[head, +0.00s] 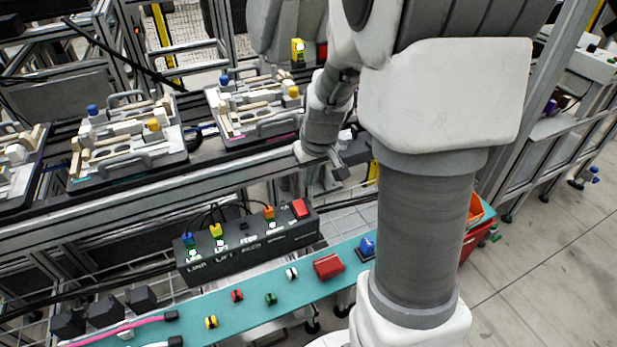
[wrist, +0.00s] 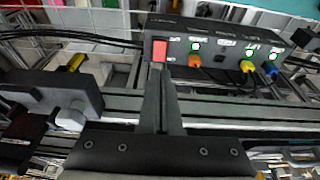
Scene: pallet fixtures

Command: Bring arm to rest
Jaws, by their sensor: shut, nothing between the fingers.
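Beyond the fingertips in that view is the control box (wrist: 222,68) with a red button and orange, yellow and blue plugs. I cannot tell the exact gap from fingertips to box, but no contact shows. Part of the scene behind my arm is hidden.
Pallet fixtures (head: 130,150) stand on the conveyor at left, another (head: 258,105) closer to my arm. A teal shelf (head: 190,327) with small coloured parts and a red block (head: 328,266) runs below. A red bin (head: 477,238) sits at right. Open floor (head: 545,260) lies at far right.

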